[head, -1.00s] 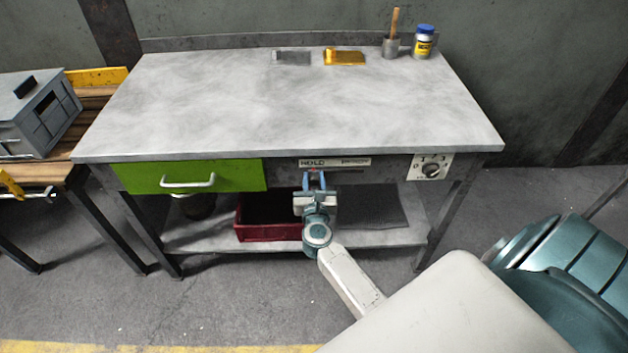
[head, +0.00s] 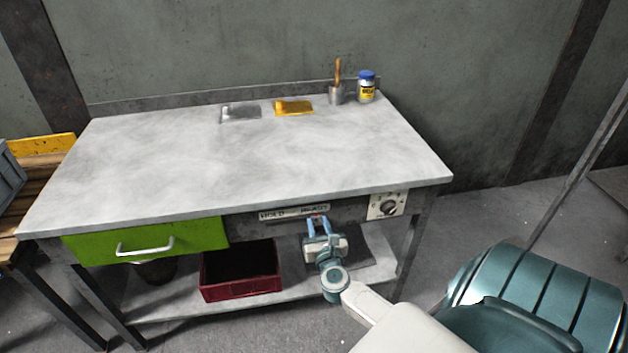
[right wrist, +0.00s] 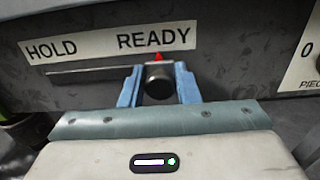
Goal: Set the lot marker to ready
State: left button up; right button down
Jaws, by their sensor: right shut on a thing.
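The lot marker is a black knob (right wrist: 158,80) with a small red pointer (right wrist: 158,58) above it, on a slot in the bench front. In the right wrist view the pointer is beneath the word READY on the white label (right wrist: 110,40), at the right end of the visible slot. HOLD is at the label's left end. My right gripper (head: 318,226) is shut on the knob, with one blue finger on each side; it also shows in the right wrist view (right wrist: 158,88). My left gripper is not in view.
A dial plate (head: 388,205) is right of the label. A green drawer (head: 145,241) is to the left. A red bin (head: 240,291) stands on the lower shelf. A blue-lidded jar (head: 366,88) and a brush cup (head: 336,95) stand at the back; the bench top is mostly clear.

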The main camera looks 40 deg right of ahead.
jog(key=c, duration=1.5)
grip_release()
jog(key=shift+d, duration=0.1)
jog(key=o, duration=0.3)
jog(key=shift+s, duration=0.15)
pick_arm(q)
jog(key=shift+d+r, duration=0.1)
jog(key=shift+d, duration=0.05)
pick_arm(e)
jog(key=shift+d, duration=0.15)
jog(key=shift+s+a, duration=0.15)
jog(key=shift+a, duration=0.05)
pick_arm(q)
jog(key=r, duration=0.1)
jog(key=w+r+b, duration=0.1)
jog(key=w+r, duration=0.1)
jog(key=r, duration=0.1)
pick_arm(e)
jog(key=v, duration=1)
jog(key=shift+s, duration=0.2)
jog(key=shift+a+f, duration=0.1)
jog(key=shift+f, duration=0.05)
